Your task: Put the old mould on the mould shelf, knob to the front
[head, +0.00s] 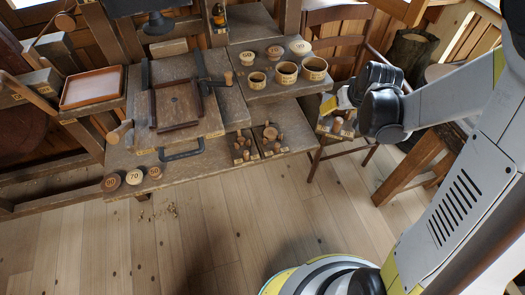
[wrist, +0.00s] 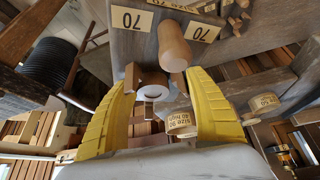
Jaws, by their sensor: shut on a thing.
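My gripper (head: 330,105) is at the right, beyond the bench's right end and in front of the chair. Its yellow fingers are shut on what appears to be the old mould (head: 338,126), a small greyish wooden piece with brown pegs on top. In the wrist view a tan rounded knob (wrist: 174,45) and a dark brown block (wrist: 130,78) show near the fingertips, by a grey board (wrist: 225,45) with "70" labels. The exact grip is hard to see. Two similar pieces with pegs stand at the bench front (head: 243,152), (head: 270,140). I cannot tell which surface is the mould shelf.
Several labelled cups, one of them a wide cup (head: 286,72), stand at the bench's right rear. A dark wooden frame (head: 178,122) lies mid-bench. Labelled discs (head: 134,177) lie at the front left, and a tray (head: 92,88) is at far left. A chair (head: 335,15) stands behind my gripper. The floor in front is open.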

